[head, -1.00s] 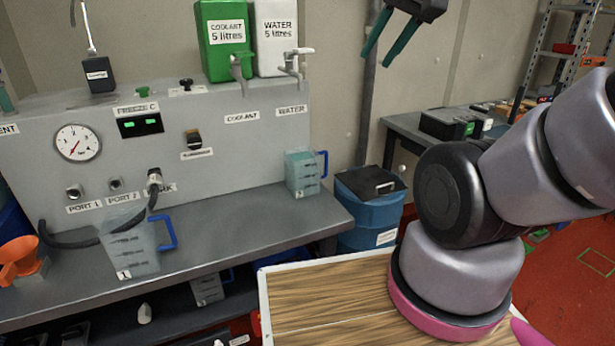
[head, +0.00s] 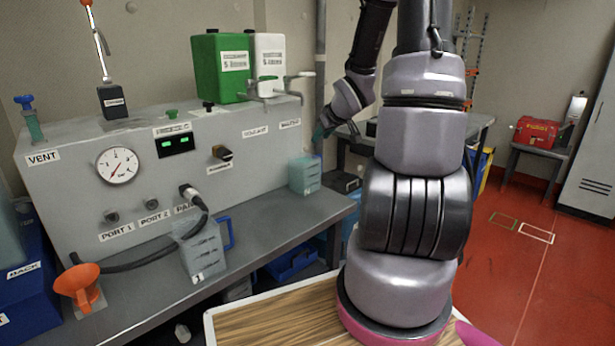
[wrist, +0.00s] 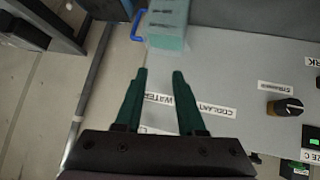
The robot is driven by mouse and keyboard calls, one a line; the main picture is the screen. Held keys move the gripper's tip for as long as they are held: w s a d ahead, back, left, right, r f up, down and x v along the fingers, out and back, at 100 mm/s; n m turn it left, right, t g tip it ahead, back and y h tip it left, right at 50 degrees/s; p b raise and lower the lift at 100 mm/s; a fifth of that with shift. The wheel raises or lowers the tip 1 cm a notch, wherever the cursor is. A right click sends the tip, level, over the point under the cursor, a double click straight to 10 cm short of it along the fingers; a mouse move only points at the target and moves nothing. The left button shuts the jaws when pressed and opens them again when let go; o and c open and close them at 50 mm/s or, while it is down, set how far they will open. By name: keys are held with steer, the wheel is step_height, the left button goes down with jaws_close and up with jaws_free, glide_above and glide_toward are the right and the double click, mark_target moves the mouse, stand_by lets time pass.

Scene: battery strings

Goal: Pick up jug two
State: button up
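A clear jug with teal liquid (head: 304,174) stands at the right end of the bench by the panel. Its number cannot be read now; I take it as jug two. In the wrist view this jug (wrist: 167,28) is beyond my fingertips, with its blue handle on the left. My gripper (wrist: 160,72) is open and empty, its two green fingers apart and not touching the jug. In the head view the gripper (head: 322,133) is partly hidden by the pipe area, near the panel's right end. Another clear jug (head: 203,252), marked 1, stands nearer on the bench.
The panel (head: 75,200) has a gauge, ports, a hose and taps. Green (head: 222,90) and white (head: 269,55) containers stand on top. An orange funnel (head: 77,284) is at the bench's left. The bench (head: 262,225) is clear between the jugs.

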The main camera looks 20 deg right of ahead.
mark_target(295, 162)
steer(key=shift+w+a+f+n+t+y, duration=0.25)
steer(key=shift+w+a+f+t+y, duration=0.45)
steer(key=shift+w+f, duration=1.3)
steer(key=shift+w+a+f+n+t+y, duration=0.35)
steer(key=shift+w+a+f+y, duration=0.55)
steer(key=shift+w+f, duration=1.05)
steer(key=shift+w+a+f+n+t+y, duration=0.2)
steer(key=shift+w+a+f+t+y, duration=0.45)
steer(key=shift+w+f, duration=1.35)
steer(key=shift+s+f, duration=0.15)
steer(key=shift+s, duration=0.1)
jaws_close()
